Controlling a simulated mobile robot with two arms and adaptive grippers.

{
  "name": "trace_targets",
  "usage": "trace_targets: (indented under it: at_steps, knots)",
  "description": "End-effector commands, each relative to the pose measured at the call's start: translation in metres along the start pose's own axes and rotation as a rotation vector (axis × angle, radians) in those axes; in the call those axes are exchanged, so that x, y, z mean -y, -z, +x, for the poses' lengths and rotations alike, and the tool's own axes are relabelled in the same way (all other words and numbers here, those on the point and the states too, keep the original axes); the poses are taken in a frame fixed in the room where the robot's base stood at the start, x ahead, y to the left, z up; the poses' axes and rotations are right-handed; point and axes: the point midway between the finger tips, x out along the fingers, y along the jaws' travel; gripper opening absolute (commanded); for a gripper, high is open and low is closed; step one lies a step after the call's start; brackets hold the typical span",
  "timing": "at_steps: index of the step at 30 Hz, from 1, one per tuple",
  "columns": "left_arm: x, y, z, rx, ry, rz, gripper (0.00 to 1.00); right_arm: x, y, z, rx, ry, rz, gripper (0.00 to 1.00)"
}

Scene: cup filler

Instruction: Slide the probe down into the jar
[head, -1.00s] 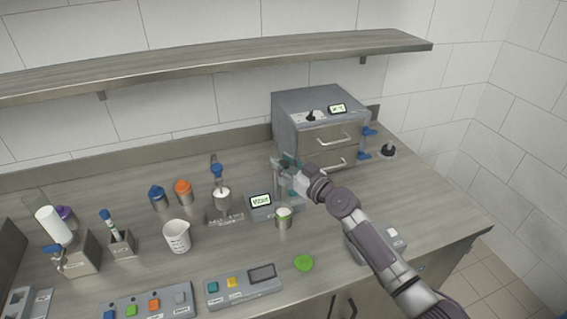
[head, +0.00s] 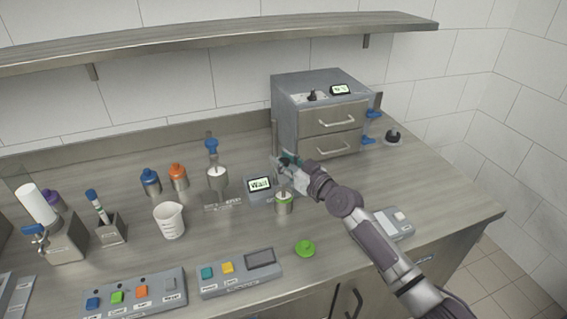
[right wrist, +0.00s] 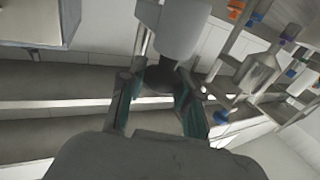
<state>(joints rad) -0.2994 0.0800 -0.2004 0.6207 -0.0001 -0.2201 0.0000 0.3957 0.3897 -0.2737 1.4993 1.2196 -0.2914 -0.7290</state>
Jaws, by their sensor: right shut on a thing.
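The jar (head: 284,205) is a small metal cup with a green band, standing open on the bench in front of the grey unit with the "Wait" display (head: 260,184). My right gripper (head: 289,160) is above and behind the jar, beside a thin upright post. In the right wrist view, its teal-padded fingers (right wrist: 157,92) are shut on a dark part below a grey body, which I take for the probe (right wrist: 172,32). The probe's lower end is small and partly hidden near the jar mouth; I cannot tell how deep it sits. My left gripper is out of view.
A green lid (head: 305,248) lies in front of the jar. A button panel (head: 240,273) is at the front, a white beaker (head: 169,220) to the left, and a two-drawer cabinet (head: 322,115) behind. A small grey device (head: 393,224) lies close to my right arm.

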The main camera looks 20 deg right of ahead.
Motion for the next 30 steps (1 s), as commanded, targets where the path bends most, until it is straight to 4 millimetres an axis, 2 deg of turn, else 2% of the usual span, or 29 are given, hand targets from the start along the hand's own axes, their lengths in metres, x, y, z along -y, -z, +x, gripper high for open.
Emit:
trace_targets:
  at_steps: [1, 11, 12, 17, 26, 30]
  knots:
    - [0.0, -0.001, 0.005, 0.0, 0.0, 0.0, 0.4, 0.0, -0.005, 0.0, 0.001, 0.001, 0.0, 0.0]
    - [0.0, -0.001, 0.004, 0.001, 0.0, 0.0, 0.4, 0.0, -0.004, 0.0, 0.002, 0.001, 0.001, 0.0]
    - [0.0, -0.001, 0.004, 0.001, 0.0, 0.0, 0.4, 0.0, -0.003, 0.0, 0.001, 0.001, 0.001, 0.34]
    - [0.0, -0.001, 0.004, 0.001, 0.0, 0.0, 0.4, 0.0, -0.003, 0.0, 0.001, 0.001, 0.001, 0.59]
    - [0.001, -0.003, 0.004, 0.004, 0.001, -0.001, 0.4, 0.0, -0.003, -0.001, 0.001, 0.0, 0.0, 0.59]
    - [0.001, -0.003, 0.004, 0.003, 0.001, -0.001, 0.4, -0.001, -0.004, -0.014, 0.002, -0.001, -0.002, 0.59]
